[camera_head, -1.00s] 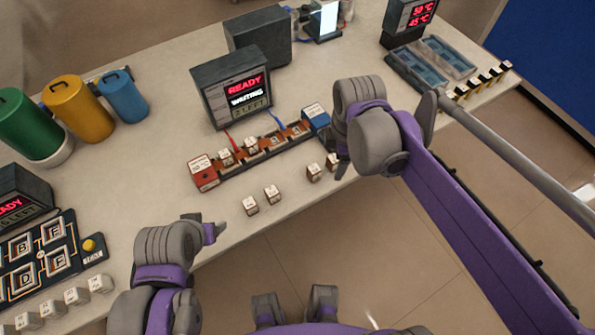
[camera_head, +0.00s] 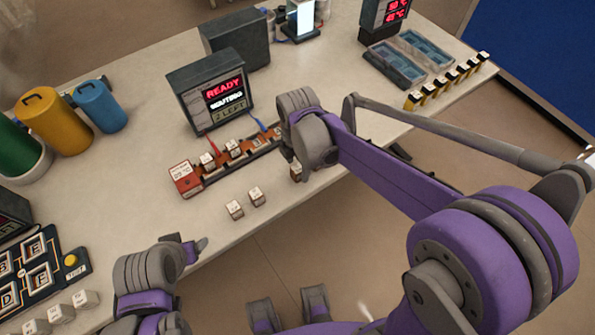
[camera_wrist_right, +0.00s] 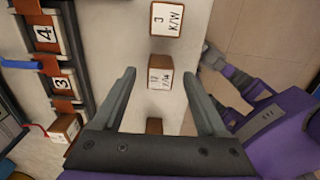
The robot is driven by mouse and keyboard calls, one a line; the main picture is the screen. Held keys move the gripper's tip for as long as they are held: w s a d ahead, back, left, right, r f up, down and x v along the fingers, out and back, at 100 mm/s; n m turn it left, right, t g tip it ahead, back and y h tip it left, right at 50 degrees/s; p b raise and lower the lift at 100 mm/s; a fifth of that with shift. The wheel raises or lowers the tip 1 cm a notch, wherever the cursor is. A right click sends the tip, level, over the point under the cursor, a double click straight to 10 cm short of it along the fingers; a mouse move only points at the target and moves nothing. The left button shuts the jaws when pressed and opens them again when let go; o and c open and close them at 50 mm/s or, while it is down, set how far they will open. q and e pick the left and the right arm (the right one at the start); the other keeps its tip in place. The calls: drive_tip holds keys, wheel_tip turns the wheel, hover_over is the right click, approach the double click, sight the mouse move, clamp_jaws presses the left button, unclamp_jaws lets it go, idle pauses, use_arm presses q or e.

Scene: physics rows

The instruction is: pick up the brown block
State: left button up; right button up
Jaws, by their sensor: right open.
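Several small brown blocks with white labelled tops are in view. Two stand side by side near the table's front edge, a left one (camera_head: 235,210) and a right one (camera_head: 257,196). A third (camera_head: 296,170) is partly hidden beside my right gripper (camera_head: 305,135). In the right wrist view, my right gripper (camera_wrist_right: 158,73) is open, with one brown block (camera_wrist_right: 159,82) between or beneath its fingertips, not clasped. Another block (camera_wrist_right: 166,18) lies beyond the tips, and one (camera_wrist_right: 154,126) is near the palm. My left gripper (camera_head: 188,243) is at the table's front edge; its opening is unclear.
A brown rack (camera_head: 215,172) with a red end block and seated blocks lies behind the loose ones. A display box (camera_head: 213,92) stands behind it. Coloured canisters (camera_head: 58,122) are at left, blue trays (camera_head: 410,58) at back right.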

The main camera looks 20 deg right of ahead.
wheel_tip(320, 180, down, 2)
drive_tip(key=shift+c, duration=0.2)
clamp_jaws()
